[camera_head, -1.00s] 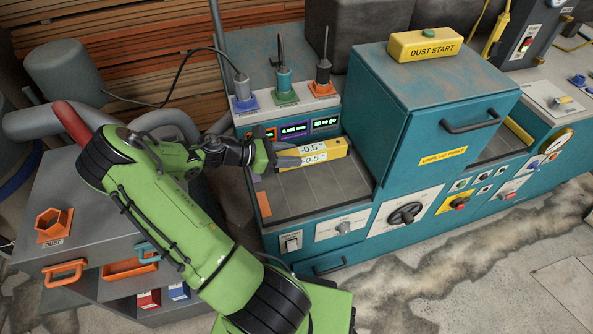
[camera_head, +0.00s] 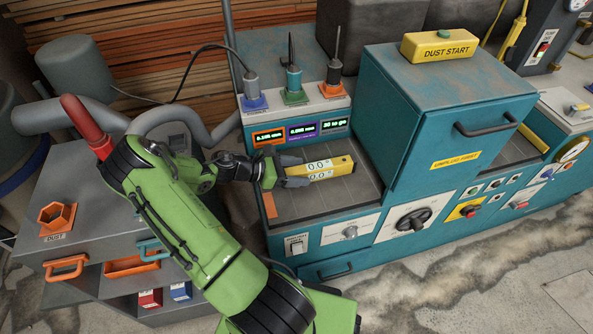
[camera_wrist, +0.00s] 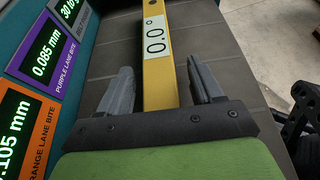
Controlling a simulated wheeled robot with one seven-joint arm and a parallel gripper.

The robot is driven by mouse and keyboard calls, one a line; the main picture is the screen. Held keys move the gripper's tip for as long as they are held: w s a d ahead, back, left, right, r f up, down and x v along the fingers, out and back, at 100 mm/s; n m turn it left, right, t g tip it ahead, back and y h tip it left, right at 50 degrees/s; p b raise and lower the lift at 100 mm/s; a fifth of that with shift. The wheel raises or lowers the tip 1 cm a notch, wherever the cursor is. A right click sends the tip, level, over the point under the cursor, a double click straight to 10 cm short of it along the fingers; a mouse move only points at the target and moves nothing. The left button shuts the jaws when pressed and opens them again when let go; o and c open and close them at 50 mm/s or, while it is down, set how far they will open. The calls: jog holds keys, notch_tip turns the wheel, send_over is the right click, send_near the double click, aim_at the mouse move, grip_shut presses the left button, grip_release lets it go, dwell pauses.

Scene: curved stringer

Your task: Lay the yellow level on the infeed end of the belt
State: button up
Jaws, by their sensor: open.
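The yellow level (camera_head: 343,165) lies on the grey tiled belt (camera_head: 318,199) at its left end, left of the teal housing. Its readouts show 0.0°. My gripper (camera_head: 296,172) is open around the level's left end. In the wrist view, the level (camera_wrist: 159,75) runs between the two spread fingers of my gripper (camera_wrist: 165,85). A gap to the belt (camera_wrist: 112,50) shows on each side, and neither finger visibly touches the level. The level's near end is hidden behind my gripper.
A panel with lit displays (camera_head: 302,130) stands close behind the belt, below several coloured plugs (camera_head: 293,92). The teal housing (camera_head: 445,115) blocks the right side. An orange strip (camera_head: 269,204) marks the belt's left edge. A grey cabinet (camera_head: 90,205) stands at left.

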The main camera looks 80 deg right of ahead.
jog(key=shift+r, duration=0.15)
jog(key=p+v, duration=0.1)
jog(key=v, duration=0.6)
jog(key=shift+w+p, duration=0.2)
jog(key=shift+p, duration=0.15)
jog(key=shift+w+a+r, duration=0.1)
jog(key=shift+a, duration=0.05)
